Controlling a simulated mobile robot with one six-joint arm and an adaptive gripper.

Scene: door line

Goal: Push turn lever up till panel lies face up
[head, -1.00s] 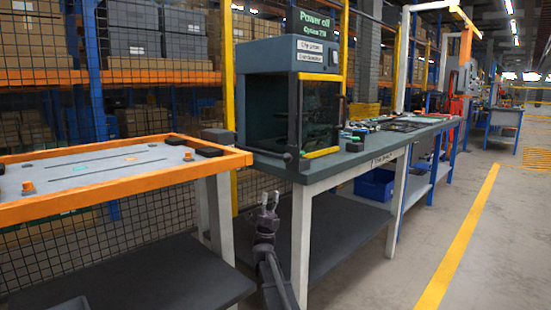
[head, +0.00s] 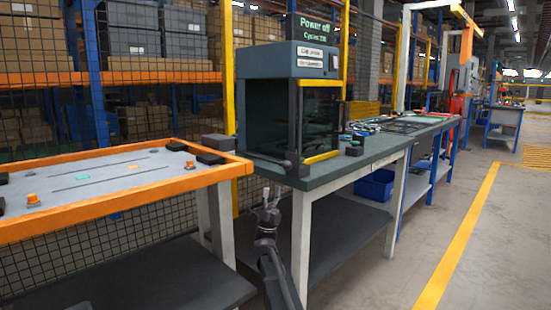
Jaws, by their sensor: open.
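My gripper (head: 270,198) is open and empty, pointing up, low in the gap between the orange-rimmed table and the green-topped bench. It is apart from everything around it. I cannot make out a turn lever for certain. A dark bar with a small knob (head: 287,166) shows at the lower front of the dark test cabinet, above my gripper. A grey panel (head: 110,178) lies flat inside the orange rim (head: 120,203) of the left table; I cannot tell which face is up or whether it is the task's panel.
Bench legs (head: 301,240) and lower shelves flank my arm. A blue bin (head: 375,186) sits under the bench. The floor at right (head: 475,260) is clear beyond the yellow line.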

